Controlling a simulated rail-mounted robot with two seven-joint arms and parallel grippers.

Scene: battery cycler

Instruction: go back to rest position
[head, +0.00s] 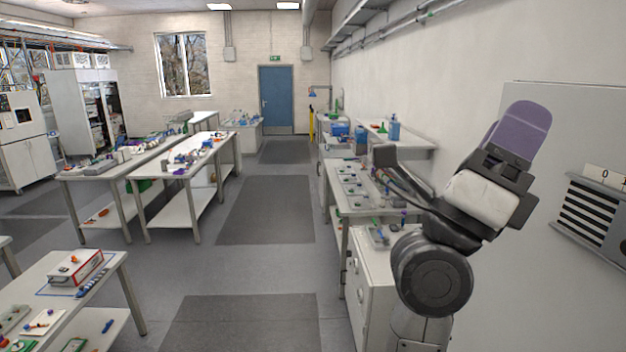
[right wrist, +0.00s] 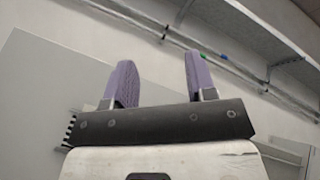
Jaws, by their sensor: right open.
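My right arm is raised and folded on the right side of the head view. Its gripper (head: 523,128) points up, with purple fingers in front of the wall and a tall grey cabinet. In the right wrist view the two purple fingers of the right gripper (right wrist: 158,82) stand well apart with nothing between them. My left gripper is not in the head view.
The tall grey cabinet (head: 545,260) with a vented panel (head: 592,215) stands close to the right arm. A white drawer unit (head: 372,290) and a side bench (head: 345,200) line the right wall. Worktables (head: 60,305) stand left. The middle aisle (head: 265,210) is clear.

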